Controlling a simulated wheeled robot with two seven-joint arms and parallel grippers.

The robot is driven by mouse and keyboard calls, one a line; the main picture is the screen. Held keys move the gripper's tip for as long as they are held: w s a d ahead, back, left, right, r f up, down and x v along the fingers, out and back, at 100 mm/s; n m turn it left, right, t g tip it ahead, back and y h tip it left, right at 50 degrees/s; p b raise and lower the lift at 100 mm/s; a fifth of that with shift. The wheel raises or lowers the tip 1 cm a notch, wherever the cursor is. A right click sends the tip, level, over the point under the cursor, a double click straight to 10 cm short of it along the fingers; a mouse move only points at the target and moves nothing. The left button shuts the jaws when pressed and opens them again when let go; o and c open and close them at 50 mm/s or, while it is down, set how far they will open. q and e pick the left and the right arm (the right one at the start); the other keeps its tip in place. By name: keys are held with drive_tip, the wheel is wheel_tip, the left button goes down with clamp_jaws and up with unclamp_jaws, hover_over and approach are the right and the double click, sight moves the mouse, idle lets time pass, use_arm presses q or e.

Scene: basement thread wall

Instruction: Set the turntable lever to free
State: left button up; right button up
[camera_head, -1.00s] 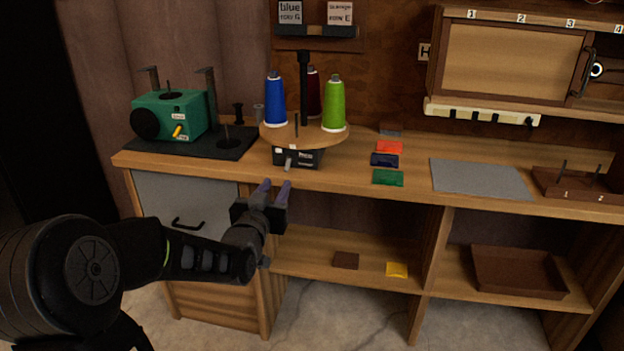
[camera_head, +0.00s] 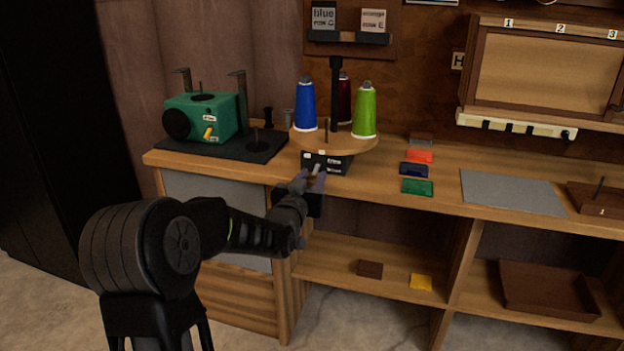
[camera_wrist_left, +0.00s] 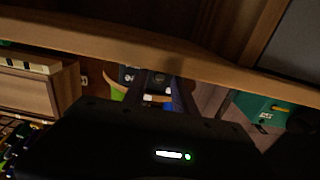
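The turntable is a round wooden disc (camera_head: 352,146) on a black base (camera_head: 338,163) with small white labels. It carries blue (camera_head: 305,106), dark red (camera_head: 344,100) and green (camera_head: 365,112) thread cones around a black post. The small grey lever (camera_head: 316,169) sticks out of the base's front. My left gripper (camera_head: 309,181) is just in front of and below the lever, its purple-grey fingers apart. In the left wrist view, the fingers (camera_wrist_left: 158,95) point towards the turntable base, with a gap between them. Whether they touch the lever is unclear. My right gripper is out of view.
A green machine (camera_head: 203,115) stands on a dark mat left of the turntable. Coloured cards (camera_head: 417,187) and a grey mat (camera_head: 512,191) lie to its right. The bench's front edge (camera_head: 375,193) is close to my left gripper. A brown tray (camera_head: 548,289) sits on the lower shelf.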

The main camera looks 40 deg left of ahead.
use_arm(q)
drive_tip(key=shift+w, duration=0.15)
drive_tip(key=shift+c, duration=0.4)
clamp_jaws()
